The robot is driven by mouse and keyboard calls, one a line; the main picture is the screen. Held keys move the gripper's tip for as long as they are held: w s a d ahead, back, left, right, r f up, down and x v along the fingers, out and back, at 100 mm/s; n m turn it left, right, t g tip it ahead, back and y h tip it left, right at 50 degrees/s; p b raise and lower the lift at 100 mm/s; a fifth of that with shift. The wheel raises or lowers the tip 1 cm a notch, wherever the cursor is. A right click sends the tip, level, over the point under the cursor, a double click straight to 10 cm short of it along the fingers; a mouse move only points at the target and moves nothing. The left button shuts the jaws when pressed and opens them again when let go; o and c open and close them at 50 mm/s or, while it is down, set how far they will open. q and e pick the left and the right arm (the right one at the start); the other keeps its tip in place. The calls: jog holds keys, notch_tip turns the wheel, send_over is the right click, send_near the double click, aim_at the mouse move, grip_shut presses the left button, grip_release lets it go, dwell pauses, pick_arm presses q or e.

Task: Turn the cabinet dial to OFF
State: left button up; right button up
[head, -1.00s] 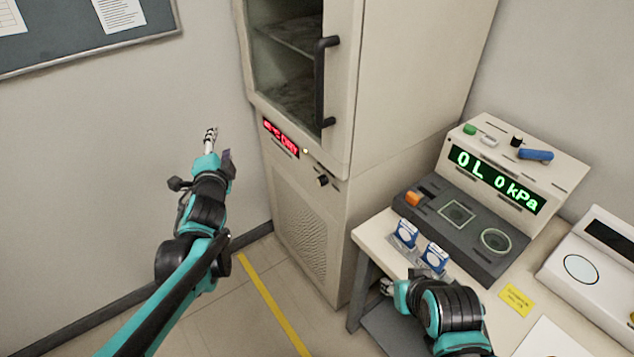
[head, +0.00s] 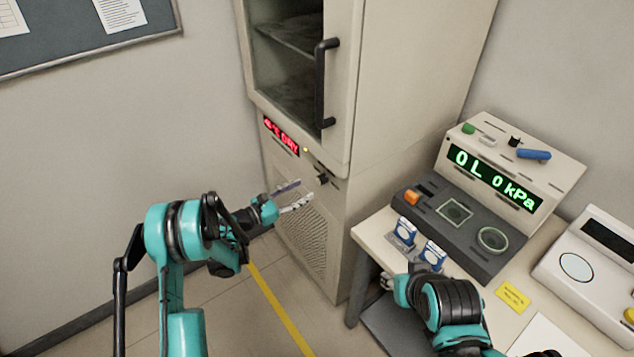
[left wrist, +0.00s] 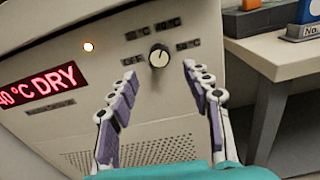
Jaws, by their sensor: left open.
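My right gripper (head: 386,285) is mostly hidden beside the table's edge.
The cabinet (head: 395,100) has a dark door handle (head: 320,85) above the panel. Its red display (left wrist: 40,86) ends in "DRY", with a lit lamp (left wrist: 88,47) nearby. A table (head: 372,236) at right holds blue-and-white items (head: 432,254) and a console (head: 520,170).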

aim_at(319, 181)
pick_arm(q)
jog(key=b+x, duration=0.1)
jog(key=x, duration=0.4)
jog(key=shift+w+d+b, duration=0.2)
jog(key=shift+d+b, duration=0.1)
jog(key=shift+w+d, duration=0.5)
jog(key=shift+d, duration=0.05)
grip_shut()
